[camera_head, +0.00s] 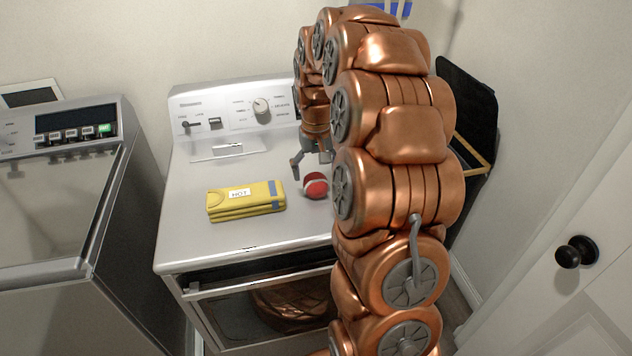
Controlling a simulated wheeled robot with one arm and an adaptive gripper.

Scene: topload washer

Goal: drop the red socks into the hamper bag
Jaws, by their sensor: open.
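The red socks (314,186), a rolled ball with a pale band, lie on the white top of the front-door machine (240,165). My arm covers part of the view just right of them. My gripper (311,164) points down just behind and above the socks, with its fingers apart and nothing seen between them. I cannot tell whether a finger touches the socks. The hamper bag (468,90) looks like the dark, open container with a wooden rim at the right, beside the machine. My arm hides its left part and much of its opening.
A stack of folded yellow cloths (244,207) with a "HOT" label lies left of the socks. A grey top-load washer (62,190) stands at the left. A white door (575,300) with a black knob (575,252) is at the right. The machine top's front left is clear.

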